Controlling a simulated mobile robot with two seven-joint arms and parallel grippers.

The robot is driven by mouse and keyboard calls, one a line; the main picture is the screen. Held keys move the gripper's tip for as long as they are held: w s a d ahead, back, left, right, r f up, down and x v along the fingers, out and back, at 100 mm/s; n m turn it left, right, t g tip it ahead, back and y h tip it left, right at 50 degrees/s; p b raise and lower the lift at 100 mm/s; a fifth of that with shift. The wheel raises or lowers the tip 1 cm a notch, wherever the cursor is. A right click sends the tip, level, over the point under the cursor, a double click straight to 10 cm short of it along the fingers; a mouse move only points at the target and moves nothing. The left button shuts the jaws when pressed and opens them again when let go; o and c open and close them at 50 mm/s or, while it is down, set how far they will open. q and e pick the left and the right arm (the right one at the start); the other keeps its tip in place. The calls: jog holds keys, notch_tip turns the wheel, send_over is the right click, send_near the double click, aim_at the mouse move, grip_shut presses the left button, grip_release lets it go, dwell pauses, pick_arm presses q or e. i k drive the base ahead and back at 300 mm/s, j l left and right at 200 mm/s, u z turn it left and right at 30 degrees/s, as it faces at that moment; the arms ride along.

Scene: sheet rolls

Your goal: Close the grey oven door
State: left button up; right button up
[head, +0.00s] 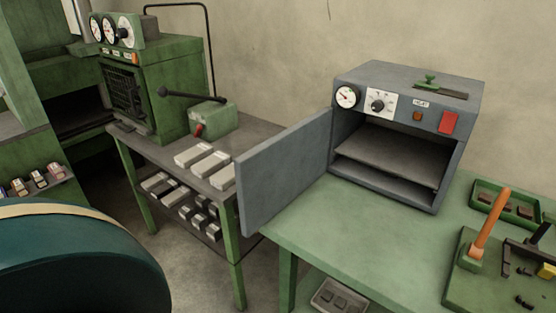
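The grey oven (405,92) stands on the green table at the right of the head view. Its front is open, and the inside shows a flat grey shelf (392,156). The grey oven door (284,172) stands wide open. It swings out from the oven's left front edge toward the front left, and its free end reaches past the table's left edge. The oven front carries a dial gauge, a knob, an orange lamp and a red switch. Neither of my grippers is in view, and nothing is seen touching the door.
A green table (350,234) holds the oven, a small green tray (506,203) and a fixture with an orange handle (488,226). A green machine (150,85) stands on a bench with pale blocks at left. A dark teal rounded object (80,262) fills the lower left.

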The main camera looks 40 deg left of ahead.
aim_at(269, 176)
jog(key=j+z, duration=0.1)
jog(key=j, duration=0.5)
jog(key=j+z, duration=0.1)
jog(key=j, duration=0.5)
jog(key=j+z, duration=0.1)
jog(key=j, duration=0.5)
jog(key=k+j+z, duration=0.1)
jog(key=j, duration=0.5)
jog(key=k+j+z, duration=0.1)
jog(key=j, duration=0.5)
jog(key=k, duration=0.55)
